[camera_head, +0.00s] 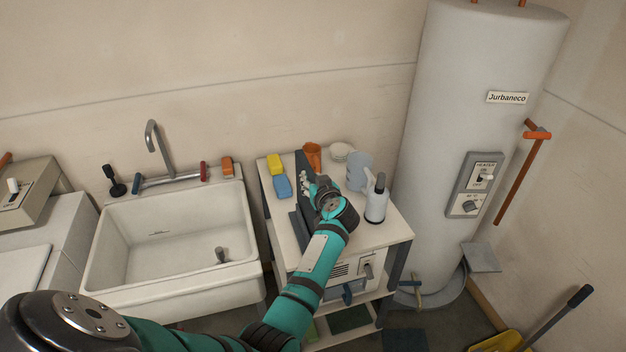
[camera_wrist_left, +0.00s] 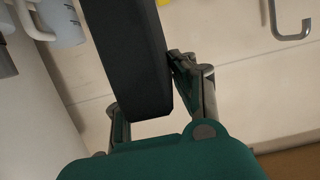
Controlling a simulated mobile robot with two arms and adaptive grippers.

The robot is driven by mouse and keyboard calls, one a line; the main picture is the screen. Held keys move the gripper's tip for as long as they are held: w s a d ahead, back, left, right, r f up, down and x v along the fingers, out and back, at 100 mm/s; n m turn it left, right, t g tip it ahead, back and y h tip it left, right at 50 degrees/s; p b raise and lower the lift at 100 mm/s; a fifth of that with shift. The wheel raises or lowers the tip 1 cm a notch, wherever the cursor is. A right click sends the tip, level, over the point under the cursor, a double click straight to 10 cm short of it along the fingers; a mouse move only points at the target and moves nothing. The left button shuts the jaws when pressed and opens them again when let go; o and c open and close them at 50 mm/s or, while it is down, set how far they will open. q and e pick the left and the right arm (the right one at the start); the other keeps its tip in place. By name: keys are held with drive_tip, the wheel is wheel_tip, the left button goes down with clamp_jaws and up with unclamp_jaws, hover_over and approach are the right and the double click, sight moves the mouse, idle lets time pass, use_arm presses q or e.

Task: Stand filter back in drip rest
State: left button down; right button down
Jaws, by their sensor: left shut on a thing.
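My left gripper (camera_head: 316,190) is over the top of the small white cabinet, reached from the front by my teal arm. It is shut on a dark flat slab, which I take to be the filter (camera_head: 303,164). In the left wrist view the filter (camera_wrist_left: 125,45) is a dark grey block between the two fingers (camera_wrist_left: 148,100), its near end close to the palm. The gripper and wrist hide much of the filter in the head view. I cannot clearly make out the drip rest, nor tell whether the filter touches the cabinet top. My right gripper is not in view.
The white cabinet top (camera_head: 373,238) also holds a yellow block (camera_head: 274,163), a blue block (camera_head: 283,187), an orange cup (camera_head: 312,155), a white bowl (camera_head: 343,150), a pale jug (camera_head: 358,170) and a spray bottle (camera_head: 376,203). A sink (camera_head: 175,240) stands left, a tank (camera_head: 470,120) right.

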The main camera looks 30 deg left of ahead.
use_arm(q)
drive_tip(key=shift+f+b, duration=0.3)
drive_tip(key=shift+f, duration=1.25)
drive_tip(key=c, duration=1)
unclamp_jaws()
drive_tip(key=shift+o, duration=0.4)
drive_tip(key=o, duration=0.9)
drive_tip(key=shift+d, duration=0.1)
